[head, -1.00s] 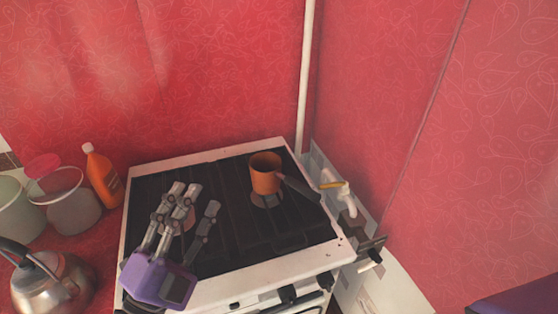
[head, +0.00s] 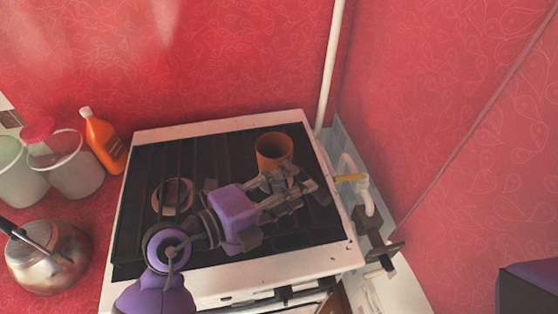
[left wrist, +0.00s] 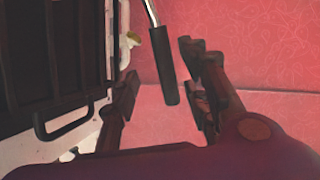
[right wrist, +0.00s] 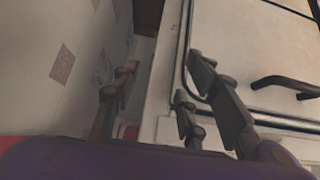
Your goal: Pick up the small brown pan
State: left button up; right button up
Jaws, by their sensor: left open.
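The small brown pan (head: 273,150) stands upright on the back right of the black stove grate. Its orange-brown cup shows, but its dark handle is largely hidden by my left gripper in the head view. My left gripper (head: 298,187) reaches over the grate from the left, its fingers just in front of and right of the cup. In the left wrist view, the black handle (left wrist: 163,66) lies between the spread fingers of that gripper (left wrist: 165,85), with gaps on both sides. My right gripper (right wrist: 157,82) is open and empty in the right wrist view, low beside the stove front.
The white stove (head: 335,258) has a wall close behind and on its right. A yellow-handled gas tap (head: 350,178) and pipe stand at its right edge. A kettle (head: 48,262), clear jars (head: 75,172) and an orange bottle (head: 104,143) are at the left.

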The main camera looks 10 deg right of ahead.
pick_arm(q)
jog(key=x, duration=0.4)
jog(key=shift+w+d+r, duration=0.2)
jog(key=shift+w+d, duration=0.05)
jog(key=shift+w, duration=0.2)
jog(key=shift+c, duration=0.3)
grip_shut()
jog(key=shift+r, duration=0.1)
